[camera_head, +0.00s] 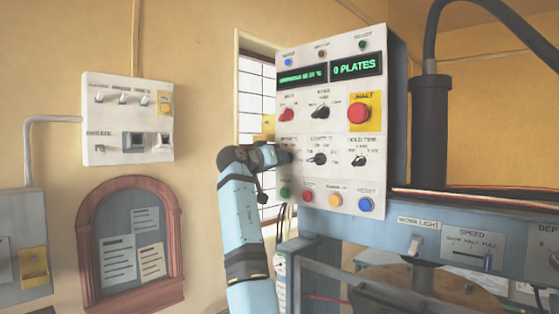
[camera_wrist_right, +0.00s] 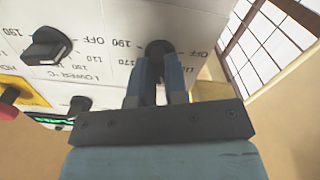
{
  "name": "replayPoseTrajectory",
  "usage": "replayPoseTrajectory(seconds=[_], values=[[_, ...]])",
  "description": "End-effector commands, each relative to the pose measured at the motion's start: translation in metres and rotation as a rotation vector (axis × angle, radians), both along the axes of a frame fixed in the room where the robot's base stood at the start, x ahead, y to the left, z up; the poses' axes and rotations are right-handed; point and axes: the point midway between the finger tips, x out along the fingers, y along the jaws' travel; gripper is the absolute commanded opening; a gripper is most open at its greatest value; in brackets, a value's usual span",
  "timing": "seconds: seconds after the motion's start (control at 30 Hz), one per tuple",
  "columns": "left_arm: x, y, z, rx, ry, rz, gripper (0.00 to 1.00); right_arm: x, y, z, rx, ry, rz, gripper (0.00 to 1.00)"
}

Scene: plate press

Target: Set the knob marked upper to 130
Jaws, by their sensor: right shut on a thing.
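The upper knob (camera_wrist_right: 158,47) is a round black knob on the white control panel (camera_head: 336,186). In the wrist view it sits between the fingers of my right gripper (camera_wrist_right: 157,64), which is shut on it. The scale around it, seen upside down, shows OFF, 110, 170 and 190. Its pointer is hidden by the fingers, so I cannot tell its setting. In the head view my right gripper (camera_head: 284,157) reaches the panel's left side and covers most of this knob. My left gripper is not in view.
The lower knob (camera_head: 320,159) is just right of the gripper, also in the wrist view (camera_wrist_right: 47,45). A hold time knob (camera_head: 358,160) is further right. Coloured buttons line the panel's bottom, including a blue reset (camera_head: 365,205). The red halt button (camera_head: 358,113) is above.

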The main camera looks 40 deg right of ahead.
Motion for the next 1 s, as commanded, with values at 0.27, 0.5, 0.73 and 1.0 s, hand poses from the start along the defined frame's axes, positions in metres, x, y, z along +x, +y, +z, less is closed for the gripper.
replayPoseTrajectory(seconds=[0.27,0.5,0.73,1.0], values=[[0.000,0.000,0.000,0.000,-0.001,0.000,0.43,0.000,0.000,0.000,0.001,0.001,0.000,0.39],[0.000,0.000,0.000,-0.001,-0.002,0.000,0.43,0.000,0.002,0.000,0.000,0.001,0.000,0.39],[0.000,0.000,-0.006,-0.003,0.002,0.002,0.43,-0.002,0.035,-0.002,0.000,0.001,0.004,0.39],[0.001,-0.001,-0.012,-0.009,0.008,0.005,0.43,-0.008,0.097,-0.001,0.000,0.000,0.003,0.39]])
